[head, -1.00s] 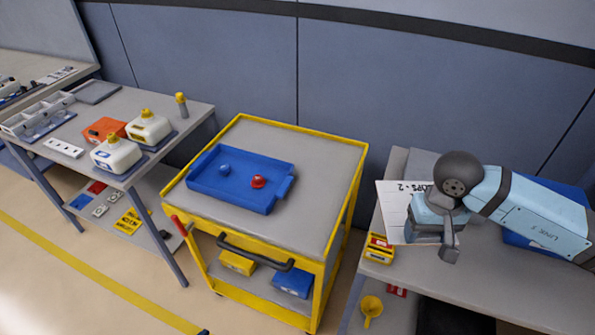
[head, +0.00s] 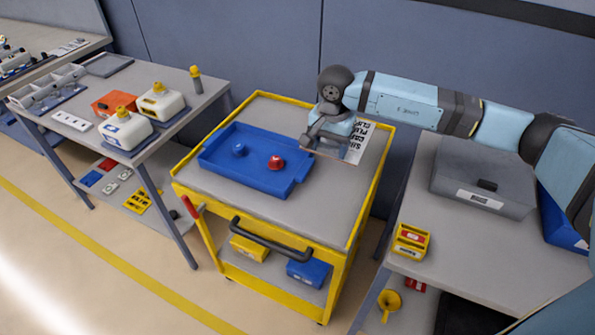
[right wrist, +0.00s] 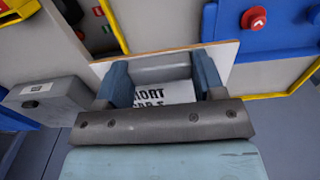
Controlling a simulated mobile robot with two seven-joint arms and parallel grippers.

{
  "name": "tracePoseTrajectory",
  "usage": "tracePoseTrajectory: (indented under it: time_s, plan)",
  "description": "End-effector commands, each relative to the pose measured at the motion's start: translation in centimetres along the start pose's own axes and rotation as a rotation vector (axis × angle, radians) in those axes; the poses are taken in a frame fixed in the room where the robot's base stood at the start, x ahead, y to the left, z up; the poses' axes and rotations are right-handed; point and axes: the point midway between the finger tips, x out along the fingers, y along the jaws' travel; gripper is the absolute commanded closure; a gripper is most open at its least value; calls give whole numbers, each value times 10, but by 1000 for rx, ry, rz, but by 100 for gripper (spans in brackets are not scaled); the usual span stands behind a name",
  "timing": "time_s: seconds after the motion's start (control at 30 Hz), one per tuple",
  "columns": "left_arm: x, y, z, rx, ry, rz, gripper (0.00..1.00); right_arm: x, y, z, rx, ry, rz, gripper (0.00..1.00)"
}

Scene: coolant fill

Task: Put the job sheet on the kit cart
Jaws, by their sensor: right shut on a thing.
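The job sheet (head: 355,146) is a white printed sheet on a thin board. My right gripper (head: 319,144) is shut on it and holds it at the back right of the kit cart, beside the blue tray. In the right wrist view the fingers (right wrist: 163,80) are on either side of the sheet's printed face (right wrist: 165,94). The kit cart (head: 330,212) has a grey top with a yellow rim. I cannot tell whether the sheet touches the cart top. The gripper hides part of the sheet. My left gripper is out of view.
The blue tray (head: 215,167) on the cart holds a blue knob (head: 239,150) and a red knob (head: 276,163). The cart top is bare in front of the tray and to its right. A grey case (head: 480,180) and a yellow box (head: 411,240) stand on the right table.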

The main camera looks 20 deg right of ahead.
Motion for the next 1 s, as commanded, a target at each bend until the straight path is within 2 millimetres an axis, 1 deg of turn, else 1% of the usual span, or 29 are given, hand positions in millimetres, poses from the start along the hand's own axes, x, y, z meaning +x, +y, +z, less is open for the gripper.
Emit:
tracePoseTrajectory:
  time_s: [0.17,0.3,0.4,0.5,0.6,0.83,1.0]
  plan:
    - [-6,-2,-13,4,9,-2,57,40,1,1,8,-5,6,61]
    - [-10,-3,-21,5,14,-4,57,78,1,1,7,-4,5,61]
    - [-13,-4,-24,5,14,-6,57,105,1,1,6,-4,4,61]
    - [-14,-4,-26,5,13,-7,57,126,0,1,6,-4,3,61]
    - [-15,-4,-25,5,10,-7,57,141,0,0,5,-1,2,61]
    - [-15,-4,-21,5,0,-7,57,158,0,1,4,-2,1,61]
    - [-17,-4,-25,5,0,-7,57,183,0,1,5,-3,2,61]
